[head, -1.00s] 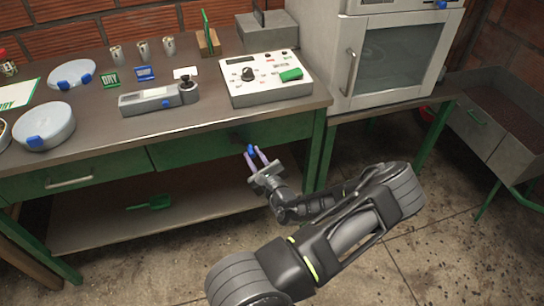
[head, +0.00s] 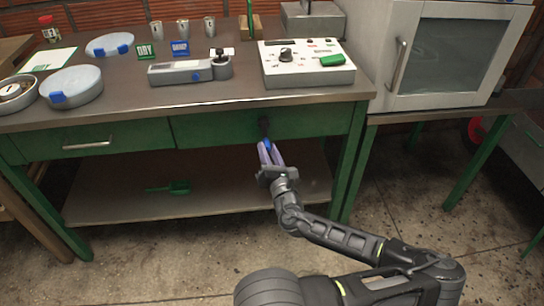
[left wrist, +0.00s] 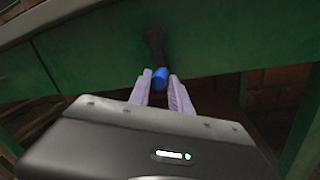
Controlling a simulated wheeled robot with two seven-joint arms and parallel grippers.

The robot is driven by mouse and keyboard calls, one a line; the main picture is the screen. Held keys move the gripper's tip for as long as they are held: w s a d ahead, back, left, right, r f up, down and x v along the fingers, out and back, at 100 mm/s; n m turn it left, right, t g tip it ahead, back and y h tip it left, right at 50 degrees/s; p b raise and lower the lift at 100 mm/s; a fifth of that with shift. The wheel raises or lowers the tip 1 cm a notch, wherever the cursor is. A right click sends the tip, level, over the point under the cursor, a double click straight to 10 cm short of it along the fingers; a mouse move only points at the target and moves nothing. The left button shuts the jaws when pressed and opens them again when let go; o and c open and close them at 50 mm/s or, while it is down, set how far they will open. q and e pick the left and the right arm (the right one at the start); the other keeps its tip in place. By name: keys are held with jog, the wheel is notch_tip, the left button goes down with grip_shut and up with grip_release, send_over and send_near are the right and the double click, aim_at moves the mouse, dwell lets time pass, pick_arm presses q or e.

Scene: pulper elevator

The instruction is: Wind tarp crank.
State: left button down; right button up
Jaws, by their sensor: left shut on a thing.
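The crank is a short dark arm (head: 264,126) on the front of the green bench rail, with a blue handle (head: 268,144) at its lower end. In the left wrist view the dark arm (left wrist: 154,45) hangs down against the green rail and the blue handle (left wrist: 160,78) points toward me. My left gripper (head: 268,148) has its pale purple fingers on either side of the blue handle and is shut on it. The fingertips (left wrist: 160,80) also show in the left wrist view. No tarp can be made out. My right gripper is not in view.
The bench (head: 120,106) carries a control box (head: 305,75), a grey scale-like device (head: 190,72) and lidded tubs (head: 72,85). Its lower shelf (head: 225,203) holds a green scoop (head: 170,187). A white cabinet (head: 390,80) stands at right. The floor before the bench is clear.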

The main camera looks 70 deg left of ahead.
pick_arm(q)
jog(key=shift+s, duration=0.3)
jog(key=c, duration=1.2)
grip_release()
jog(key=shift+a, duration=0.1)
jog(key=d, duration=0.2)
jog(key=d+b, duration=0.1)
jog(key=d, duration=0.2)
jog(key=s+d, duration=0.1)
jog(key=d, duration=0.1)
jog(key=shift+d+f, duration=0.25)
jog(key=shift+d, duration=0.15)
